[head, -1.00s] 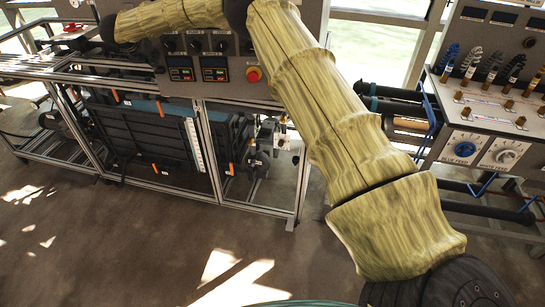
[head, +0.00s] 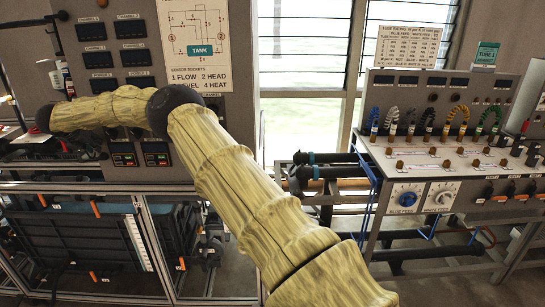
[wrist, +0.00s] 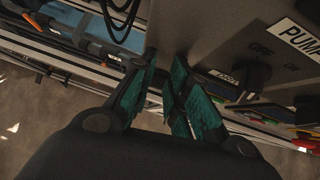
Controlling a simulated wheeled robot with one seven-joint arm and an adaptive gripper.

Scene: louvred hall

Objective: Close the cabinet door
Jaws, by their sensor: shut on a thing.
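I cannot pick out a cabinet door for certain. A tall grey control panel (head: 110,60) with dark displays fills the upper left of the head view. My arm reaches left in front of its lower part, and my gripper is not clear there. In the wrist view my gripper (wrist: 158,98) has its teal-padded fingers drawn close together at the edge of a grey panel (wrist: 215,35). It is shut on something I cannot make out. A dark knob (wrist: 255,78) beside a PUMP label sits right of the fingers.
A metal-framed bench (head: 150,250) with dark panels stands at lower left. A sloped socket console (head: 450,165) with coloured leads stands at the right. Black tubes (head: 325,172) project from its left side. Louvred windows (head: 305,80) lie behind.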

